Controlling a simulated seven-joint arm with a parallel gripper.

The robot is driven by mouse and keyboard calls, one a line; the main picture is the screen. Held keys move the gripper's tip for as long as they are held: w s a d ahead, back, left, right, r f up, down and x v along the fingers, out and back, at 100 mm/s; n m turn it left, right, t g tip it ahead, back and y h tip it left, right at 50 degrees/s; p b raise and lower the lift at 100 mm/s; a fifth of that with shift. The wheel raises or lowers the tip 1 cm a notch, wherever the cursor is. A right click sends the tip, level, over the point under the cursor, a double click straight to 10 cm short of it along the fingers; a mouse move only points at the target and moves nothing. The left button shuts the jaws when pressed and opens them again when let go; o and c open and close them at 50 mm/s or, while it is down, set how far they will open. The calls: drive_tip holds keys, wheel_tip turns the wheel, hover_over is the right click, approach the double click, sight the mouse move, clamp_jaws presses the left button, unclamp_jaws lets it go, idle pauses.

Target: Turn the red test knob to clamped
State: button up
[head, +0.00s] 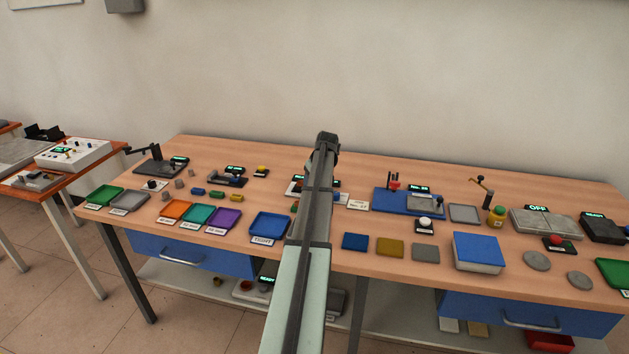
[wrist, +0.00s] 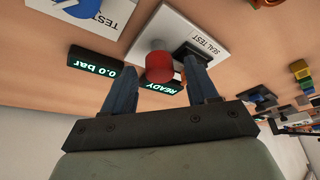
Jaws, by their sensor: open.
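The red knob (wrist: 159,66) is a short round cylinder by the white plate marked SEAL TEST (wrist: 203,45) in the wrist view. My gripper (wrist: 160,74) is open, one finger on each side of the knob with gaps visible; I cannot tell whether a finger touches it. Beside the knob are a green-lit READY display (wrist: 160,87) and a display reading 0.0 bar (wrist: 95,66). In the head view my arm covers this spot, so the knob and the fingertips are hidden there.
A white plate with a blue part, marked TEST (wrist: 92,14), lies near the knob. In the head view, a blue tray (head: 270,226) stands left of my arm and a blue fixture (head: 408,203) right of it. Coloured pads and trays line the front edge.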

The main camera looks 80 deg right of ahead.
drive_tip(key=shift+r, duration=0.15)
drive_tip(key=v, duration=1.3)
drive_tip(key=shift+s+a+r, duration=0.2)
